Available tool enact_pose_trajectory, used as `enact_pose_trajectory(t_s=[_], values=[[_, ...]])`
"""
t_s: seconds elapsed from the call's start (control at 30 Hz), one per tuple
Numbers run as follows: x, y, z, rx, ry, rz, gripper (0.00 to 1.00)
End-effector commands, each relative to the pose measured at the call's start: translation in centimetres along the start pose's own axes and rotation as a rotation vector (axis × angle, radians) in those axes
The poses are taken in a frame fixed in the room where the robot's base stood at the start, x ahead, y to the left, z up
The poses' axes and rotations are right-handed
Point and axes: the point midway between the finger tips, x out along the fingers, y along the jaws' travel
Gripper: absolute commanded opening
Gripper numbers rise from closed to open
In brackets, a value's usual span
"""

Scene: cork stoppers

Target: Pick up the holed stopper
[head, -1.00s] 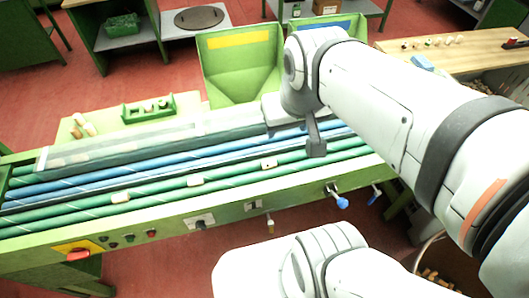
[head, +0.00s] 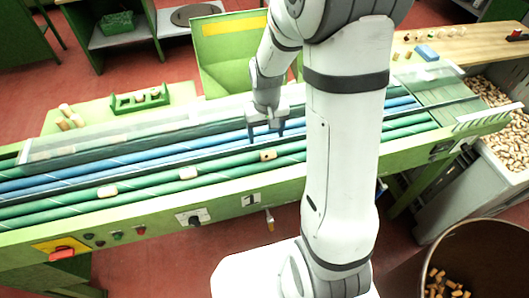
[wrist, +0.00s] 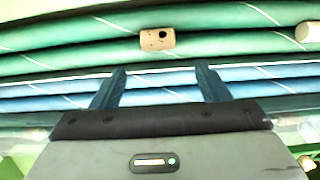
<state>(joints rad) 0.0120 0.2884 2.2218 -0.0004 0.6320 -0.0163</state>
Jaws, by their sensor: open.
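The holed stopper (head: 268,156) is a tan cork lying on a green roller of the sorting table. In the wrist view, the holed stopper (wrist: 157,40) shows a dark round hole and smaller pits, beyond the fingertips and roughly centred between them. My gripper (head: 266,133) is open and empty, pointing down over the blue rollers, just behind the stopper in the head view. Its two dark fingers (wrist: 162,76) are spread apart in the wrist view. They do not touch the stopper.
Two paler stoppers (head: 188,173) (head: 107,191) lie farther left along the green rollers. A clear guard (head: 100,145) runs along the table's far side. A green rack (head: 140,101) stands behind it. A bin of corks (head: 510,140) and a round barrel (head: 475,235) are at right.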

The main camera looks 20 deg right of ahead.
Motion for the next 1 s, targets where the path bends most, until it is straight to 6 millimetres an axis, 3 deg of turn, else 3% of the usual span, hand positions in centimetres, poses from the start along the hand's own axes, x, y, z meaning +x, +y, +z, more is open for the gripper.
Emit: enact_pose_trajectory(t_s=[0.53,0.87,1.0], values=[[6.2,0.2,0.5,0.002,-0.002,0.0,0.69],[6.9,0.3,0.5,0.003,0.001,0.0,0.69],[6.9,0.3,0.5,0.003,0.001,0.0,0.58]])
